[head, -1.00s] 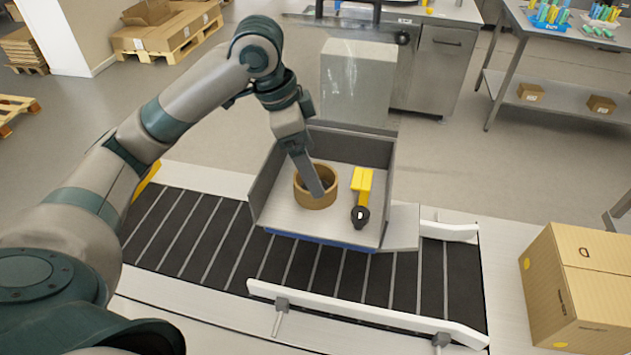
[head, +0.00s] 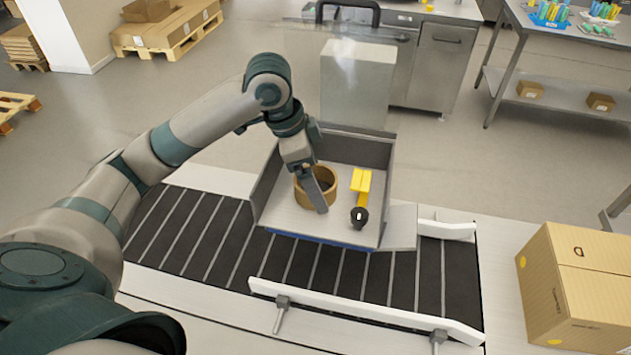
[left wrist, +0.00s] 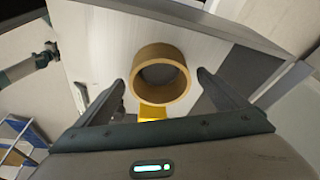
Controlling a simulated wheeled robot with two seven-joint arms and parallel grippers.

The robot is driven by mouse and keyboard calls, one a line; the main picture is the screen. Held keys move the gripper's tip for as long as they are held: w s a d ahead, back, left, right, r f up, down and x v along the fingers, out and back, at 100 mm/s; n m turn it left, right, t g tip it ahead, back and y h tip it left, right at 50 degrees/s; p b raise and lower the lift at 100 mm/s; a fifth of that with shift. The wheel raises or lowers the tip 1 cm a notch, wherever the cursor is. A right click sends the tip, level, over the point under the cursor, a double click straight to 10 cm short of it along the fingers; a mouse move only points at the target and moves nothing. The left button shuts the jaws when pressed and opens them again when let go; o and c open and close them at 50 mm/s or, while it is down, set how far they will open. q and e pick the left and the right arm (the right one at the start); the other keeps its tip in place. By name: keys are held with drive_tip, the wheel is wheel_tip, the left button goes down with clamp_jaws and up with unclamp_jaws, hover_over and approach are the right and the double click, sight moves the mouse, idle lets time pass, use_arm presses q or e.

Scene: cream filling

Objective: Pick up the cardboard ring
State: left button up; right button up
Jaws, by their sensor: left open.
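The cardboard ring (head: 331,188) is a short tan cylinder standing open end up on the pale floor of an open-topped tray (head: 286,214). My left gripper (head: 321,211) points down at the ring, and a finger overlaps the ring's front in the head view. In the left wrist view the ring (left wrist: 160,97) shows between the two spread fingers of my left gripper (left wrist: 158,82), with gaps on both sides. The gripper is open and holds nothing. Whether a finger touches the ring cannot be told. My right gripper is not in view.
A yellow tool with a black end (head: 361,182) lies just right of the ring in the tray. The tray has raised walls and sits on a dark conveyor (head: 205,240) with white rails. A cardboard box (head: 580,285) stands at the right.

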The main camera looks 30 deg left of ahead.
use_arm(q)
drive_tip(key=shift+w+d+f, duration=0.15)
drive_tip(key=shift+f, duration=0.35)
drive_tip(key=c, duration=1.1)
